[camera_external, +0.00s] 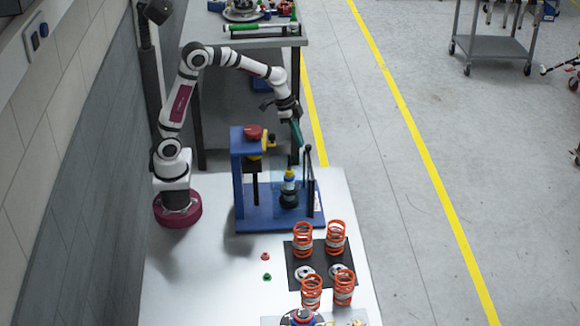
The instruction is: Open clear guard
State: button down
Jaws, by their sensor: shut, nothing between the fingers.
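A dark upright bar (309,180) stands at the fixture's right side. My gripper (298,143) is shut and empty, pointing down near the top of that bar, above and right of the yellow and dark part. Whether it touches the bar or guard is too small to tell.
The fixture stands on a white table (210,275). Several orange springs (303,241) stand on and near a black mat at the front right. A red nut (265,256) and a green nut (267,277) lie left of it. The table's left front is clear.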

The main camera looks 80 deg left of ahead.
jog(key=w+d+m+g+h, duration=0.1)
jog(key=w+d+m, duration=0.2)
jog(key=w, duration=0.5)
jog(key=w+d+m+g, duration=0.1)
jog(key=w+d+m, duration=0.3)
jog(key=w, duration=0.5)
jog(key=shift+w+d+m+h, duration=0.2)
jog(key=shift+d+m+h, duration=0.15)
jog(key=shift+d, duration=0.6)
